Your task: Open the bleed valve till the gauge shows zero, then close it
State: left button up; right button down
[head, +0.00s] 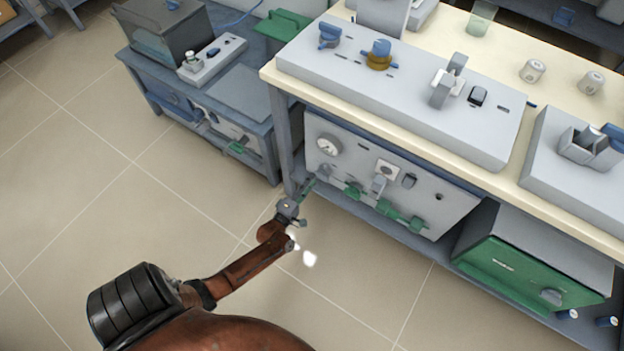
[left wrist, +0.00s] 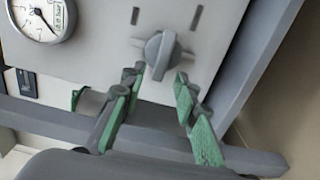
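The grey valve knob (left wrist: 161,54) is on the light grey panel in the left wrist view, with a short dark mark above it on each side. My left gripper (left wrist: 159,78) is open, its green-padded fingers on either side just below the knob's grip. Whether a finger touches the knob cannot be told. The round white gauge (left wrist: 40,14) is partly cut off at the top left; its dark needle shows, but the reading is unclear. In the head view the gauge (head: 328,145) is on the panel's left part, and my left gripper (head: 306,190) is before the panel's lower left corner.
The panel unit (head: 440,204) stands under the cream bench (head: 440,128), with several green handles along its bottom. A grey bench leg (head: 282,135) is close left of my gripper. A green-fronted furnace (head: 525,275) is at the right. The tiled floor (head: 130,200) is clear.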

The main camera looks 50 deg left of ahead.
pick_arm(q)
jog(key=v, duration=1)
jog(key=shift+s+d, duration=0.1)
dwell(0.3)
